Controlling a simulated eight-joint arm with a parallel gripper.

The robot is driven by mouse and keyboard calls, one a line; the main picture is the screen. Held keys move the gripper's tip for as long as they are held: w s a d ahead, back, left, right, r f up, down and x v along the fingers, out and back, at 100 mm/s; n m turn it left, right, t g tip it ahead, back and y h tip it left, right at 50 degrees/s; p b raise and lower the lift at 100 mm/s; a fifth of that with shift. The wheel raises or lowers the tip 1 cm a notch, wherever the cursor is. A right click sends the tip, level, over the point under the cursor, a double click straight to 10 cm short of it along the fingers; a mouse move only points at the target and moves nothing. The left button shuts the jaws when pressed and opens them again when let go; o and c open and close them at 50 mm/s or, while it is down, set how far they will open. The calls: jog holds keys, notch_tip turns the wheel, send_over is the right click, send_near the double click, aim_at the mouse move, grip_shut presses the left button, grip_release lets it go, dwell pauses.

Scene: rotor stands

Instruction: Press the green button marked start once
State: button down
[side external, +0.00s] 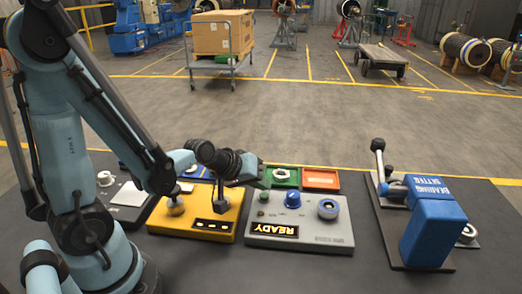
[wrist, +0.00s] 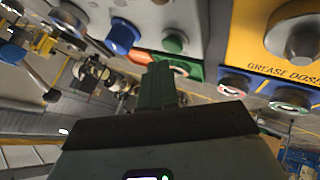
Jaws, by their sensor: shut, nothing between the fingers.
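A grey control box (side external: 300,233) stands on the dark table and carries a lit READY display (side external: 273,230), a blue knob (side external: 293,199) and a round dial (side external: 327,208). A small green button (side external: 263,197) is at its left back; no start marking is readable. In the wrist view the green button (wrist: 175,42) is just beyond and above the fingertips, beside the blue knob (wrist: 122,36). My gripper (side external: 256,177) is shut and empty, above the box's back left corner. Its green fingers (wrist: 160,80) are together in the wrist view and apart from the button.
A yellow box (side external: 222,220), marked GREASE DOSE in the wrist view (wrist: 285,50), stands close left of the grey box. A blue bearing setter (side external: 434,230) stands at the right.

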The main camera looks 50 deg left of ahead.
aim_at(261, 196)
jog(key=shift+f, duration=0.15)
jog(key=shift+f, duration=0.25)
jog(key=shift+r, duration=0.15)
jog(key=shift+r, duration=0.3)
dwell(0.3)
jog(key=shift+r, duration=2.5)
